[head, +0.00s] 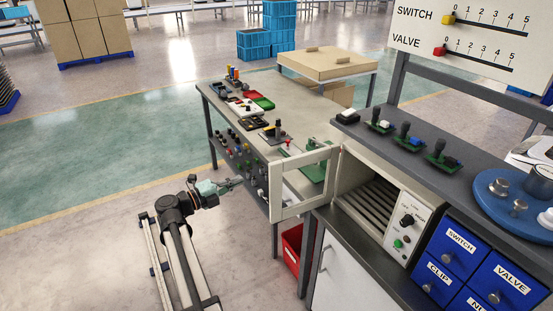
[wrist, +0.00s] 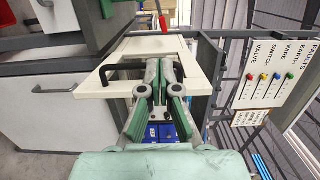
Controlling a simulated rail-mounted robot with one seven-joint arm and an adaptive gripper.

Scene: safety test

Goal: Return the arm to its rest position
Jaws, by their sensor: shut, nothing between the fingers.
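My arm (head: 180,225) reaches up from the lower left in the head view. My gripper (head: 238,182) is at its end, just left of the open cream-framed door (head: 300,210). In the wrist view my gripper (wrist: 164,62) has its two green-padded fingers brought together at the tips, with nothing between them. The door (wrist: 195,75) and its black handle (wrist: 115,68) lie behind the fingers there. The fingers overlap the handle in the picture; I cannot tell whether they touch it.
The door belongs to a cream unit (head: 408,205) with a slatted inside. A workbench (head: 315,118) with parts stands beyond. A red bin (head: 291,245) is under the bench. Blue drawers (head: 450,250) stand at right. The floor (head: 85,245) left of my arm is clear.

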